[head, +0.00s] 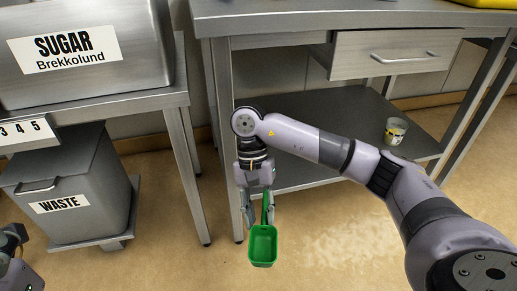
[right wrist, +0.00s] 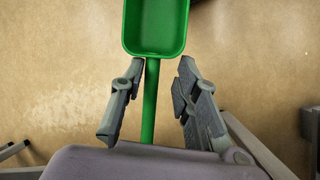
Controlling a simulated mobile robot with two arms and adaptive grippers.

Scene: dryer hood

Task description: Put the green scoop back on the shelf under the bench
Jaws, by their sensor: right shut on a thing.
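The green scoop (head: 263,246) hangs in front of the metal bench (head: 330,20), above the floor, its bowl toward the camera. My right gripper (head: 259,213) is shut on its handle; the right wrist view shows the scoop (right wrist: 156,25) with the handle running between the fingers (right wrist: 160,85). The shelf under the bench (head: 355,112) is partly hidden behind my right arm. The scoop is in front of the shelf's left end and apart from it. A part of my left arm's end (head: 14,245) shows at the lower left edge; its jaws cannot be made out.
A small patterned cup (head: 395,131) stands on the shelf's right part. A closed drawer (head: 395,54) is above it. A bench leg (head: 222,110) rises left of my gripper. A waste bin (head: 75,185) and a sugar container (head: 85,50) are at left.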

